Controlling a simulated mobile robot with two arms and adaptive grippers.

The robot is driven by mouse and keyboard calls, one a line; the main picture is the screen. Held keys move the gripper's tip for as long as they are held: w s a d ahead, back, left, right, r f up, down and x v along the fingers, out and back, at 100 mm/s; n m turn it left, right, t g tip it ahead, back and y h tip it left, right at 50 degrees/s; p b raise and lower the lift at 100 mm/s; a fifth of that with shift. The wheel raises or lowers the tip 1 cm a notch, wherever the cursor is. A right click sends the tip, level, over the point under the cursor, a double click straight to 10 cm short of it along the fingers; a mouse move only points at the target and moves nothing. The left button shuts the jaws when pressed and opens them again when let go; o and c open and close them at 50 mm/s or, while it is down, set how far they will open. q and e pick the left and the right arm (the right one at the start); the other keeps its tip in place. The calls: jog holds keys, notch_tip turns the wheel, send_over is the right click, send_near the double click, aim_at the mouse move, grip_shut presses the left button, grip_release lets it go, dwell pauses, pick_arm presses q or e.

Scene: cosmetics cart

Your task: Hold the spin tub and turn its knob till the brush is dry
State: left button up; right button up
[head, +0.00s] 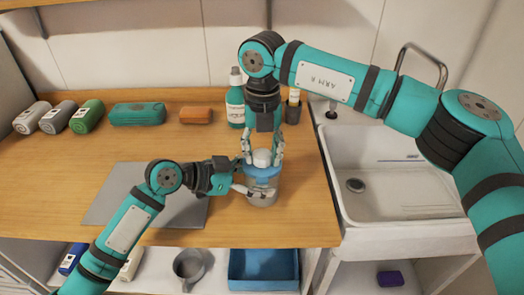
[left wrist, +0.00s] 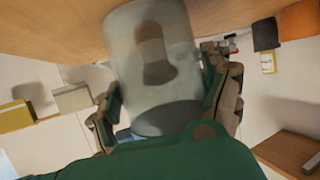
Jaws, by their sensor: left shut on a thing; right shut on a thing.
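The spin tub (head: 262,197) stands on the wooden counter near its front edge. It has a blue lid (head: 261,175) and a pale knob (head: 262,158) on top. My left gripper (head: 240,188) is shut around the tub's side from the left. In the left wrist view the cloudy tub (left wrist: 140,85) sits between its fingers, and a dark brush-like shape (left wrist: 153,55) shows inside. My right gripper (head: 262,150) comes down from above and is shut on the knob, a finger on each side. Whether the brush is wet or dry cannot be told.
A green bottle (head: 235,108) and a dark cup (head: 293,110) stand behind the tub. A grey mat (head: 110,195) lies to the left. A teal case (head: 137,114), an orange block (head: 196,115) and several rolls line the back. A sink (head: 385,180) is at right.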

aim_at(262, 154)
jog(key=shift+m, duration=0.6)
jog(key=o, duration=1.2)
jog(key=shift+r, duration=0.1)
notch_tip(262, 154, up, 12)
